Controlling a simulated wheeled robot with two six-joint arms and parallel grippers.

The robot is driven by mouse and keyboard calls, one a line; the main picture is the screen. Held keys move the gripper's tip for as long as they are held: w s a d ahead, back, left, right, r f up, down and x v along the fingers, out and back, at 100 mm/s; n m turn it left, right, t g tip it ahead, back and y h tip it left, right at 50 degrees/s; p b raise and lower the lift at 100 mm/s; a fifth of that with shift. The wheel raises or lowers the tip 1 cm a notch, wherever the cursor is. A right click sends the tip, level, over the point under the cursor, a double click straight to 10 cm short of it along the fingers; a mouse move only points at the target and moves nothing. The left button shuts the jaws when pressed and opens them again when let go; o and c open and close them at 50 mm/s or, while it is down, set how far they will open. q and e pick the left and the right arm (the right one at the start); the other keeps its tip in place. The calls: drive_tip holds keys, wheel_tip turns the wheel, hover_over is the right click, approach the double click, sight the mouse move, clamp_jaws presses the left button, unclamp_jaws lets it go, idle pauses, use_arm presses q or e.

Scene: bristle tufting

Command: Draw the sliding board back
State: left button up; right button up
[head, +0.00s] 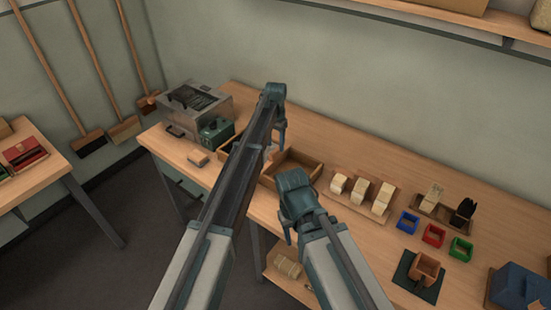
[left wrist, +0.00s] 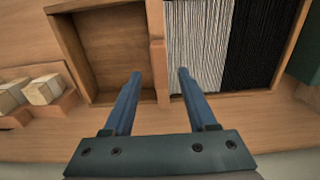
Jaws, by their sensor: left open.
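A wooden board (left wrist: 157,40) stands between an empty compartment and the bristles of a wooden tray (left wrist: 100,98) in the left wrist view. White bristles (left wrist: 198,45) and black bristles (left wrist: 262,45) lie on its right side. My left gripper (left wrist: 159,73) is open, one finger on each side of the board's line. I cannot tell whether the fingers touch it. In the head view my left gripper (head: 279,133) points down over the tray (head: 312,166), and my left arm hides much of the tray. My right gripper (head: 288,232) hangs near the table's front; its jaws are unclear.
A grey machine (head: 197,108) and a green box (head: 216,134) stand left of the tray. Wooden blocks (head: 360,188) on a stand, small blue, red and green frames (head: 433,235) and a brown holder (head: 424,270) stand to the right. A shelf runs along the wall above.

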sight(275, 150)
use_arm(q)
wheel_tip(275, 150, down, 4)
drive_tip(key=b, duration=0.3)
drive_tip(key=shift+f, duration=0.1)
drive_tip(key=shift+c, duration=0.3)
clamp_jaws()
idle(0.9)
